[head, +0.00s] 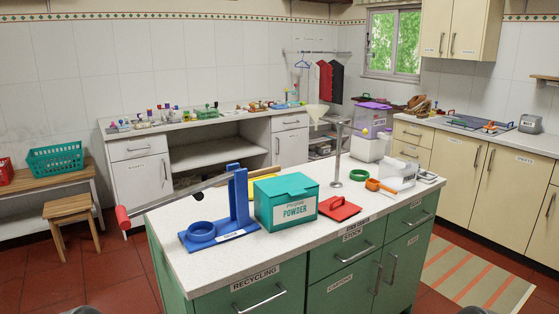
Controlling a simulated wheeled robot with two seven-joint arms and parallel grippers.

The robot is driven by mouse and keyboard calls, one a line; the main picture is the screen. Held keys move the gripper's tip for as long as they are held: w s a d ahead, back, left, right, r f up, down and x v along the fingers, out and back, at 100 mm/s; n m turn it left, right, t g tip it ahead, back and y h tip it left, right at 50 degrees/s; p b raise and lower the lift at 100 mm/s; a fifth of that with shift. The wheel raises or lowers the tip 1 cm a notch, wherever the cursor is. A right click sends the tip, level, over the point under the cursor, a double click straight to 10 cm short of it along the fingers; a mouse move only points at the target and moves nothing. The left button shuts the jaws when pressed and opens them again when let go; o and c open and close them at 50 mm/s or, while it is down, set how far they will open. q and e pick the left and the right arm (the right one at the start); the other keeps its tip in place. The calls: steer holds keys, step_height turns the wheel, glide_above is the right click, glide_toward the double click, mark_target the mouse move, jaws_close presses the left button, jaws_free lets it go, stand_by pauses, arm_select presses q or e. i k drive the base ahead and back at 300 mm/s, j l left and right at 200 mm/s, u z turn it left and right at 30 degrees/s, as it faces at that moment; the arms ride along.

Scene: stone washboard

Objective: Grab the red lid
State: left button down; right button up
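The red lid (338,208) lies flat on the white top of the green island counter (265,246), with a raised handle on its upper side. It sits just right of a teal box (286,202) labelled "POWDER", whose own teal lid is on. Nothing covers the red lid. Neither of my grippers shows in the head view. Only dark rounded shapes, which I cannot identify, show at the bottom edge.
Left of the teal box stands a blue press (235,208) with a long lever whose red grip (123,217) overhangs the counter's left edge. Behind the lid are a metal stand (337,160), a green ring (359,176) and an orange-handled tool (376,186). The counter front is clear.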

mark_target(337, 208)
steer(key=z, duration=1.3)
steer(key=i+j, duration=0.1)
steer(key=i, duration=0.5)
steer(key=i+j, duration=0.15)
steer(key=i, duration=0.45)
